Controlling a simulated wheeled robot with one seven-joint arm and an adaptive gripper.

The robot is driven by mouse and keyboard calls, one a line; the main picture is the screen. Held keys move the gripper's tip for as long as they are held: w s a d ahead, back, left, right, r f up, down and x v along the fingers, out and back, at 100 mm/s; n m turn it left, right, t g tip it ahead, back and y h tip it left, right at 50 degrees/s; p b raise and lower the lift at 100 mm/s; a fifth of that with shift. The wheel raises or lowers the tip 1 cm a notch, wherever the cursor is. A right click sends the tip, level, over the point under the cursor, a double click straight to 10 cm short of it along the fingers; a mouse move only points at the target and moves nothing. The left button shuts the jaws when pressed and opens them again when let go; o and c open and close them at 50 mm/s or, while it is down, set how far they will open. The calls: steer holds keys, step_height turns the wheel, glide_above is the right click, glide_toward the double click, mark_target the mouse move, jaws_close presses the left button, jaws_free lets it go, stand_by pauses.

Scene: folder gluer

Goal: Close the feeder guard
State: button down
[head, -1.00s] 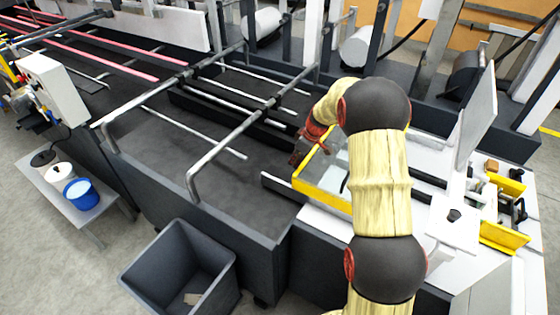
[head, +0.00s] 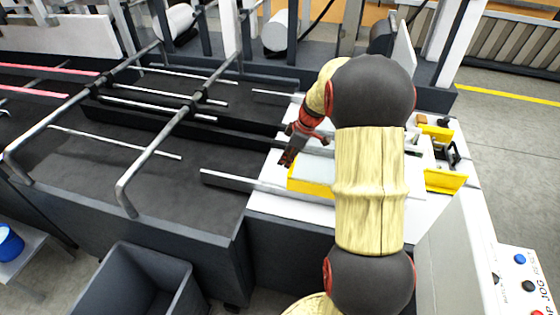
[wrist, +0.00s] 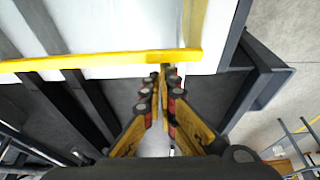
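The feeder guard (head: 311,187) is a panel with a yellow edge on the white feeder table, partly hidden behind my arm in the head view. In the wrist view its yellow edge bar (wrist: 100,62) runs across the upper part. My gripper (head: 286,160) is at the guard's left end in the head view. In the wrist view my gripper's fingertips (wrist: 162,76) are nearly together at the yellow bar, with no object seen between them. I cannot tell whether they touch the bar. The guard's far side and hinge are hidden.
A dark bed with metal rails (head: 150,150) lies left of my gripper. A grey bin (head: 140,283) stands in front. A yellow bracket unit (head: 445,180) sits right of my arm, and a button panel (head: 520,285) stands at the lower right. Open floor lies at the right.

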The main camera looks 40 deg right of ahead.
steer(key=shift+s, duration=0.1)
stand_by(0.3)
step_height(320, 180, up, 10)
steer(key=p, duration=0.2)
steer(key=shift+w+a+f, duration=0.2)
steer(key=shift+w+f, duration=0.05)
steer(key=shift+w, duration=0.15)
